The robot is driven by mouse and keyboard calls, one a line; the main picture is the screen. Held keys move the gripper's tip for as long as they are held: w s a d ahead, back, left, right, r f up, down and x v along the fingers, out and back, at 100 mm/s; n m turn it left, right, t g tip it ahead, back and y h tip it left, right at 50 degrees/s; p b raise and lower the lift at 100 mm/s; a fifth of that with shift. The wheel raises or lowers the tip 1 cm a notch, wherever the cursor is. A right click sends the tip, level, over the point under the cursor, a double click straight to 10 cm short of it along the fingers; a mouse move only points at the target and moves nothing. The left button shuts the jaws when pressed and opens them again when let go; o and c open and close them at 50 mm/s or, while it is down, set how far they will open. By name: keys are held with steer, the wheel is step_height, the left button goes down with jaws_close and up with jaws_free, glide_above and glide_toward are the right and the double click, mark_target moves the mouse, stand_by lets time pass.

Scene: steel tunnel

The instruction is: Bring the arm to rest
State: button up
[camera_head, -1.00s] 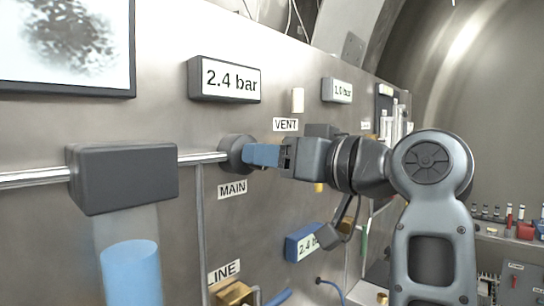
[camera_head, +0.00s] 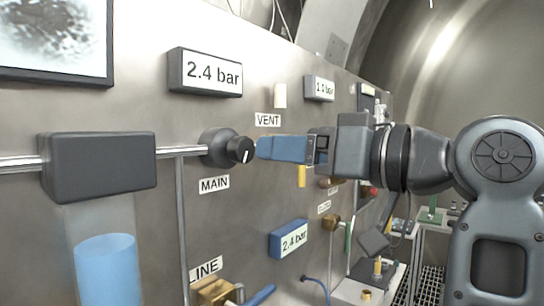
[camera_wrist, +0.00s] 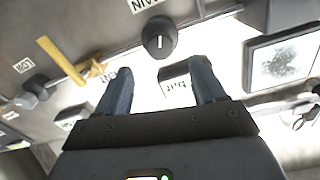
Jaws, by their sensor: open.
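My gripper (camera_head: 262,148) is in front of the steel panel, its blue fingers pointing left toward the black MAIN knob (camera_head: 240,149). In the wrist view my gripper (camera_wrist: 160,80) has its two blue fingers apart with nothing between them. The MAIN knob also shows in the wrist view (camera_wrist: 159,38), beyond the fingertips, with a white line on its face. A gap shows between the fingers and the knob. My arm reaches in from the right side of the head view.
A 2.4 bar display (camera_head: 205,72) and a VENT label (camera_head: 268,120) are on the panel. A dark box (camera_head: 98,165) sits on the pipe above a blue cylinder (camera_head: 106,270). A blue gauge (camera_head: 288,239) and brass LINE fitting (camera_head: 215,291) are lower down. A bench stands at right.

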steer(key=shift+s+d, duration=0.25)
steer(key=shift+d, duration=0.05)
steer(key=d+f+m+t+h, duration=0.2)
steer(key=d+f+m+h, duration=0.1)
steer(key=f, duration=0.7)
steer(key=d+f+m+t+h, duration=0.15)
steer(key=d+f, duration=0.25)
steer(key=f, duration=0.5)
steer(key=s+d+f+m+h, duration=0.2)
steer(key=s+d+f+h, duration=0.15)
steer(key=f, duration=0.35)
steer(key=s+d+f+m+h, duration=0.1)
steer(key=s+d+f+h, duration=0.15)
steer(key=s+f, duration=0.35)
steer(key=s+d+f+m+h, duration=0.1)
steer(key=s+d+f, duration=0.2)
steer(key=s+f, duration=0.3)
steer(key=s+d+h, duration=0.2)
steer(key=s, duration=2.3)
steer(key=shift+h, duration=0.35)
